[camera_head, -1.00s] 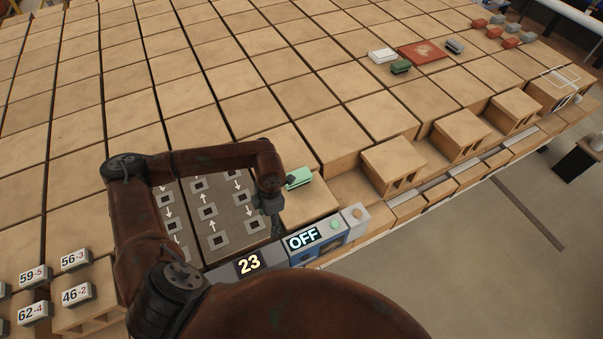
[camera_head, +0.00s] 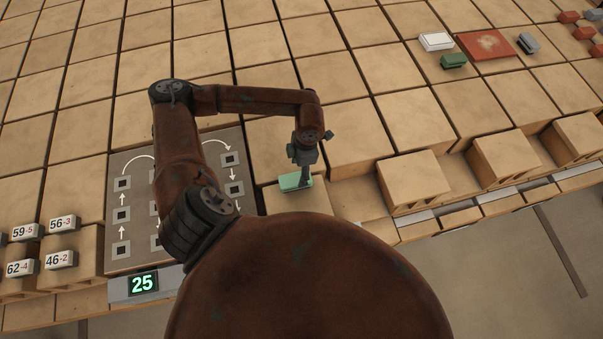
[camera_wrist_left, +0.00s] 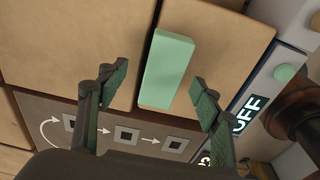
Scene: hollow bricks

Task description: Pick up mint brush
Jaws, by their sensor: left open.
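The mint brush (camera_head: 296,182) lies on a brick top beside the grey panel with arrows. In the left wrist view the mint brush (camera_wrist_left: 167,70) is a plain pale green block, lying between and just beyond the fingertips. My left gripper (camera_head: 304,157) is above the brush and hides part of it in the head view. In the left wrist view my left gripper (camera_wrist_left: 157,84) is open, with one finger on each side of the brush and a gap to each. My right gripper is not in view.
The arrow panel (camera_head: 119,238) with square sockets lies left of the brush; its display (camera_head: 143,283) reads 25. An OFF display (camera_wrist_left: 247,113) shows in the wrist view. Numbered blocks (camera_head: 60,259) sit at lower left. White, green and red items (camera_head: 487,46) lie far right.

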